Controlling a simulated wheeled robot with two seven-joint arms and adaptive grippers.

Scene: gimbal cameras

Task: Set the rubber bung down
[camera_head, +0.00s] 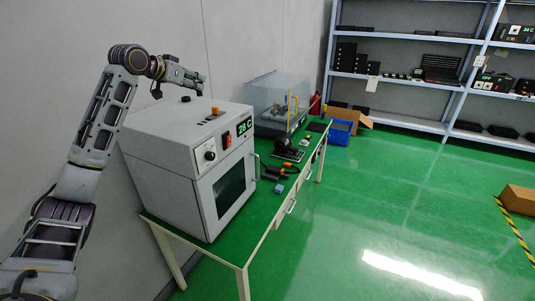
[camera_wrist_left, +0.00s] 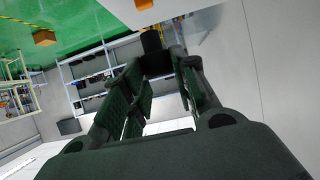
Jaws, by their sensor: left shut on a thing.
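My left gripper (camera_head: 201,80) is above the white lab oven (camera_head: 190,130). In the left wrist view its fingers (camera_wrist_left: 158,58) are closed on a small dark block-like piece, which I take as the rubber bung (camera_wrist_left: 152,41). The bung is held at the fingertips and appears clear of any surface. In the head view it is too small to make out clearly. My right gripper is not in view.
An orange piece (camera_head: 215,110) stands on the oven top, also seen in the wrist view (camera_wrist_left: 143,4). The green bench (camera_head: 262,205) holds small tools and a clear-covered machine (camera_head: 277,95). Shelves (camera_head: 425,80) stand behind. A wall is close beside the arm.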

